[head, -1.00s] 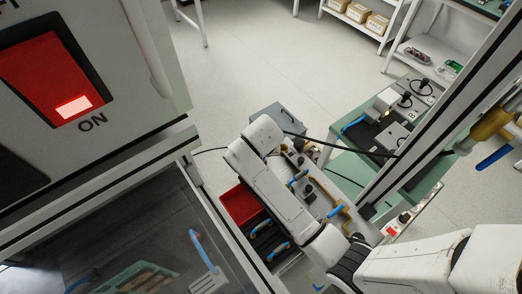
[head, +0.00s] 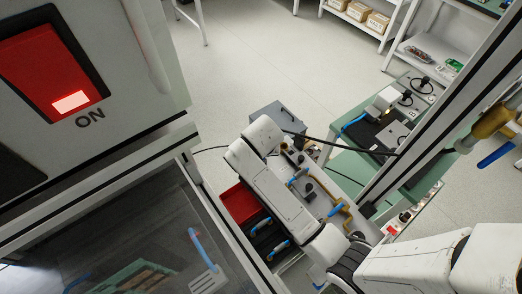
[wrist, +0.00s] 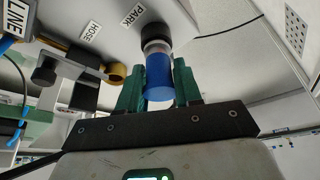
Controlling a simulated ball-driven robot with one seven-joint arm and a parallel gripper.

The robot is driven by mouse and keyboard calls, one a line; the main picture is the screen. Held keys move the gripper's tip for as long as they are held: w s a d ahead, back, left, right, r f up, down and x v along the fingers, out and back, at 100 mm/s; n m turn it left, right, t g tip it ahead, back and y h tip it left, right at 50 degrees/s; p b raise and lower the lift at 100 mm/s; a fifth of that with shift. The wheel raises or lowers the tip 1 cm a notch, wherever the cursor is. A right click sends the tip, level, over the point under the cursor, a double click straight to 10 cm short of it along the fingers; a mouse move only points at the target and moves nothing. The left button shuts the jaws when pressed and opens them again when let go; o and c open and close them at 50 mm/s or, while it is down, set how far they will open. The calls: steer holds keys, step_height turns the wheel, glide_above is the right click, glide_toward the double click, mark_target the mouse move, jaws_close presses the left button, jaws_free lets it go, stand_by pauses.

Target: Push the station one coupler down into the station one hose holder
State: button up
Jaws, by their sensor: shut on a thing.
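In the wrist view my gripper (wrist: 157,84) has its two green fingers shut on a blue cylindrical coupler (wrist: 158,76). The coupler has a clear or metallic collar. Its far end meets a black round fitting (wrist: 155,34) beside the PARK label; I cannot tell whether they are joined or only touching. To the left, by the HOSE label, a brass-coloured ring (wrist: 117,72) sits on a dark block, apart from the coupler. I cannot tell which part is the hose holder. In the head view my arm hides the gripper and coupler.
A LINE label (wrist: 16,17) and a blue hose are at the wrist view's left. The head view shows a red bin (head: 239,203), blue-handled parts, a green bench (head: 350,172) with black cables, and a cabinet with a lit red switch (head: 55,68).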

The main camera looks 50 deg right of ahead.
steer(key=shift+f, duration=0.15)
steer(key=o, duration=1.2)
steer(key=v, duration=1.1)
steer(key=shift+f, duration=0.1)
steer(key=s+a+f+n+y, duration=0.1)
steer(key=s+f+n, duration=0.1)
steer(key=s, duration=0.4)
steer(key=s+a+f+n+g+y, duration=0.1)
steer(key=s+a+f+n, duration=0.1)
steer(key=s, duration=0.5)
steer(key=s+a+f+n+g, duration=0.1)
steer(key=s+f+n, duration=0.2)
steer(key=s, duration=0.3)
steer(key=shift+s+a+n+y, duration=0.25)
steer(key=shift+a+n+y, duration=0.15)
steer(key=shift+n, duration=0.3)
